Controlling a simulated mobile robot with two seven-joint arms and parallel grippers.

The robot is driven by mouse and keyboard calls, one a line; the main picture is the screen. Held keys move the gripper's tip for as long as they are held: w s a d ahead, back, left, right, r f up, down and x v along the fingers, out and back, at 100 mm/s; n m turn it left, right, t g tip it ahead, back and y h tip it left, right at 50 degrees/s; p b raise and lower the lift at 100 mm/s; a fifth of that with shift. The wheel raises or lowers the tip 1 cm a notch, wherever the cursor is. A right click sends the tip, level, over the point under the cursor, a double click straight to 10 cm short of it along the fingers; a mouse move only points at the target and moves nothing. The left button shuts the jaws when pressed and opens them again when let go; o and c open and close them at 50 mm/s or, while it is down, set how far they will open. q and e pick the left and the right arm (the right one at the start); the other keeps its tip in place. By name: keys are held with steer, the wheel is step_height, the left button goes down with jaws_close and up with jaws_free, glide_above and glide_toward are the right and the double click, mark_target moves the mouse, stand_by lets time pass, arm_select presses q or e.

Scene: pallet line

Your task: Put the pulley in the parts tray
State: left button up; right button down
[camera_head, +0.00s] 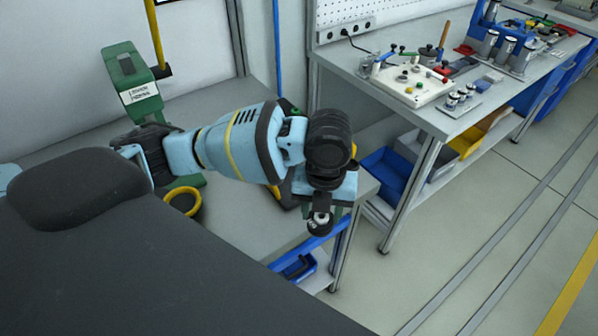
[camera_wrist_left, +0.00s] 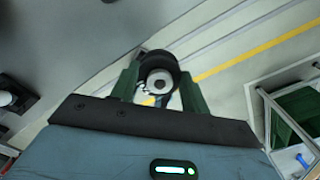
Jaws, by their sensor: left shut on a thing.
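The pulley (camera_head: 319,224) is a dark round part with a silver hub. My left gripper (camera_head: 322,210) is shut on it, with the fingers partly hidden in the head view. In the left wrist view the two green fingers stand on either side of the pulley (camera_wrist_left: 158,76), and floor shows behind it. In the head view the pulley appears in front of the near right edge of the grey bench (camera_head: 240,225). I cannot tell which container is the parts tray. My right gripper is not in view.
A green machine (camera_head: 133,85) and a yellow ring (camera_head: 183,201) are on the bench. A blue bin (camera_head: 294,268) sits below its edge. A second workbench (camera_head: 455,118) holds a white board (camera_head: 414,84) and several parts, with blue bins (camera_head: 388,172) below. Open floor lies right.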

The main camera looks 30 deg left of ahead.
arm_select(q)
steer(key=w+a, duration=0.2)
steer(key=a, duration=0.2)
steer(key=w+a+f, duration=0.1)
steer(key=w+a, duration=0.2)
steer(key=a, duration=0.1)
steer(key=w+a, duration=0.2)
steer(key=a, duration=0.2)
steer(key=shift+w+a+f, duration=0.15)
steer(key=shift+w+a, duration=0.05)
steer(key=shift+w, duration=0.1)
steer(key=shift+w+a+f, duration=0.1)
steer(key=shift+f, duration=1.7)
steer(key=shift+f, duration=0.15)
steer(key=o, duration=0.8)
steer(key=shift+c, duration=0.2)
step_height(320, 180, up, 12)
